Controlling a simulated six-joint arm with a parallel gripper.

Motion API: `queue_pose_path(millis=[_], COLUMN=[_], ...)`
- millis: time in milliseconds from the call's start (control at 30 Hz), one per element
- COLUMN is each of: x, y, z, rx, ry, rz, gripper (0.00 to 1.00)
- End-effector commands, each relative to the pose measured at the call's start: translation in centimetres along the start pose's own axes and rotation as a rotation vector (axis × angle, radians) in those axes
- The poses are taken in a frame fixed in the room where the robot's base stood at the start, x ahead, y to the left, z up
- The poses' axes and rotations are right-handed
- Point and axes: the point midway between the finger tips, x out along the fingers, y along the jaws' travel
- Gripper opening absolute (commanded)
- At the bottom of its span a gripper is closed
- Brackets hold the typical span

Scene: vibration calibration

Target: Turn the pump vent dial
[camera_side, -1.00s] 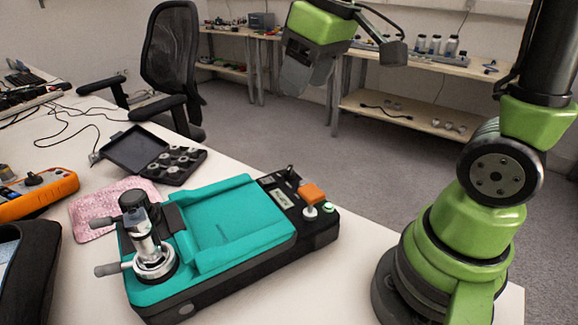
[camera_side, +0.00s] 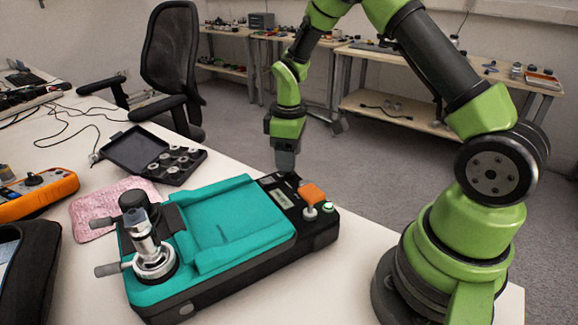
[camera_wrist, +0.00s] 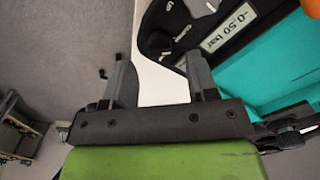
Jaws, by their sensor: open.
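The pump unit is a teal and black case (camera_side: 235,225) on the white table in the side view. Its black control panel is at the right end, with a small display (camera_side: 284,199) that reads -0.50 bar in the wrist view (camera_wrist: 229,26). A dark round knob (camera_wrist: 158,42), which looks like the vent dial, sits beside the display in the wrist view. My gripper (camera_side: 285,170) points down over the panel's far corner and hides the knob in the side view. In the wrist view my gripper (camera_wrist: 160,78) is open, its two fingers apart with nothing between them, the knob beyond the fingertips.
A metal clamp fixture (camera_side: 150,250) stands at the left end. An open black case (camera_side: 130,150), a pink pad (camera_side: 90,218) and an orange meter (camera_side: 45,192) lie left.

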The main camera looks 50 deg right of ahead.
Motion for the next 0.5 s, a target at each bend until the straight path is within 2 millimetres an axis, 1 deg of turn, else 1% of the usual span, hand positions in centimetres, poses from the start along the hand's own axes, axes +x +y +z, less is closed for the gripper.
queue_pose_path(millis=[33, 100, 200, 333, 500], x=[0.9, 1.9, 2.8, 3.4, 3.4], y=[-0.1, -0.1, -0.1, 0.0, 0.0], z=[0.1, 0.1, 0.0, 0.0, 0.0], rx=[0.000, 0.000, 0.001, 0.001, 0.001], ry=[-0.004, -0.003, -0.001, 0.000, 0.001], rz=[-0.004, -0.003, -0.002, -0.001, 0.000], gripper=[0.53, 0.53, 0.53, 0.53, 0.53])
